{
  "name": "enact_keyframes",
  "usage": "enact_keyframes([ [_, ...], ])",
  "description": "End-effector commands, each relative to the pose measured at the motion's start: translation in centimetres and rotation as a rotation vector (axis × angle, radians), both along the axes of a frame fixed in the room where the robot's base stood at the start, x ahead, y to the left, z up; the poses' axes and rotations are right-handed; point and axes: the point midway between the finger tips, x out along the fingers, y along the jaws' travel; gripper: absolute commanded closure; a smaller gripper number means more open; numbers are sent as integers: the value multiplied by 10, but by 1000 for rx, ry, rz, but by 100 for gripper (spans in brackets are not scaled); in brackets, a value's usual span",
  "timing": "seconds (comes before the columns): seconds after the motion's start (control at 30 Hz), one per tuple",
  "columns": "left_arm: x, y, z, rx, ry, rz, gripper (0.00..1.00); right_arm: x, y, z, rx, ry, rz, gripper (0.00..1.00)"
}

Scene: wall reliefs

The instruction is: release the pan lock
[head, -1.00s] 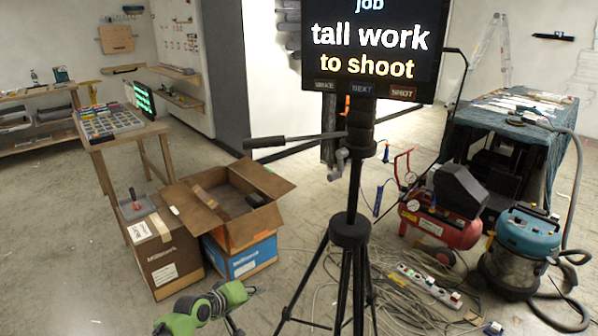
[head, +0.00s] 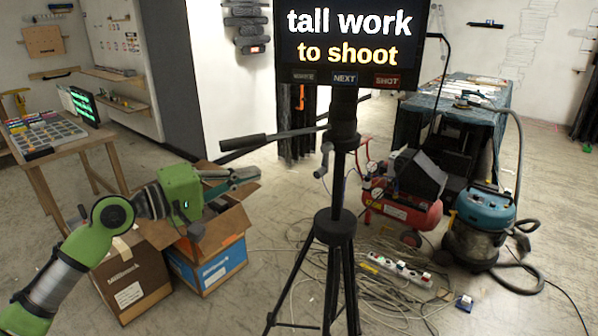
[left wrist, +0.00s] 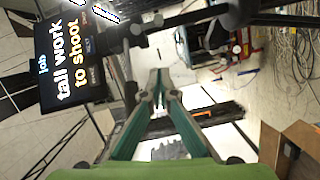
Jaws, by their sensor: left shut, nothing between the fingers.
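A black tripod (head: 334,228) carries a dark screen (head: 345,40) reading "tall work to shoot". Its head (head: 343,122) has a long handle (head: 243,142) pointing left, and a grey crank (head: 326,160) sits below. I cannot tell for certain which part is the pan lock. My left gripper (head: 247,178) is shut and empty, left of the tripod column and below the handle, apart from both in the picture. In the left wrist view its green fingers (left wrist: 158,85) converge, with the screen at left and dark tripod parts above. My right gripper is not in view.
An open cardboard box (head: 222,222) stands beneath my left gripper, beside a brown box (head: 130,280). A red compressor (head: 402,212), a blue vacuum (head: 482,225) and a power strip (head: 397,270) among tangled cables lie right of the tripod. Floor at front right is mostly clear.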

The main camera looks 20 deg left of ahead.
Motion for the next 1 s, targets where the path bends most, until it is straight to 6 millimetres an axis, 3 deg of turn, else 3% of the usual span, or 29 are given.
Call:
enact_keyframes([
  [0.33, 22, -15, 4, -2, -2, -1, 100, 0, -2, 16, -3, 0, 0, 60],
  [0.7, 87, -59, 0, -2, -1, 0, 100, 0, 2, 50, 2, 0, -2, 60],
  [1.0, 71, -89, -11, 0, 1, 0, 100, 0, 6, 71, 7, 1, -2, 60],
])
